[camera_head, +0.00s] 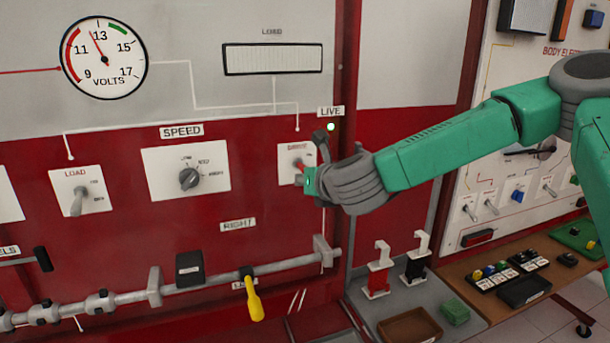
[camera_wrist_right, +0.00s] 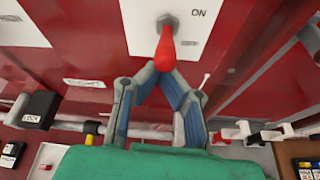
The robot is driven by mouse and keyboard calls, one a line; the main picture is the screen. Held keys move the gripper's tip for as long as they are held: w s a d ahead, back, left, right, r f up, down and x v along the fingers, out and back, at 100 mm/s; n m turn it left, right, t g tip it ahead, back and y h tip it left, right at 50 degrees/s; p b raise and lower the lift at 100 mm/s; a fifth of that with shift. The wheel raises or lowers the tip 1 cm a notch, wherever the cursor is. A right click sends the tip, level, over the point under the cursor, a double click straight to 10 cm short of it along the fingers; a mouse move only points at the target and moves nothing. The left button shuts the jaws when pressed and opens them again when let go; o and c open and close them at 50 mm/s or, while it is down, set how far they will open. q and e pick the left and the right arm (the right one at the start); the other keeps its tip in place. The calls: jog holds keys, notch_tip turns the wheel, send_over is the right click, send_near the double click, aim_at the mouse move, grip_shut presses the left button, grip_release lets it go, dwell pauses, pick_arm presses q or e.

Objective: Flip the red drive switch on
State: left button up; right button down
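The red drive switch (camera_head: 298,164) sits on a white plate (camera_head: 284,155) on the red panel, under the LIVE label. My right gripper (camera_head: 303,180) is right at it and partly covers the plate. In the right wrist view the switch's red lever (camera_wrist_right: 166,48) points toward me from a grey nut, with ON printed at its upper right. The fingers of my right gripper (camera_wrist_right: 162,76) come together at the lever's rounded tip. They look shut; a grip around the lever cannot be made out. My left gripper is not in view.
A LOAD toggle (camera_head: 78,202) and a SPEED knob (camera_head: 189,179) are to the left. A grey rail (camera_head: 210,281) with a yellow handle (camera_head: 253,300) runs below. A lit lamp (camera_head: 331,127) is just above the gripper. A bench (camera_head: 480,280) with small parts stands at right.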

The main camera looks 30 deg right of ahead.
jog(key=shift+f, duration=0.15)
jog(key=shift+r, duration=0.85)
jog(key=shift+f, duration=0.15)
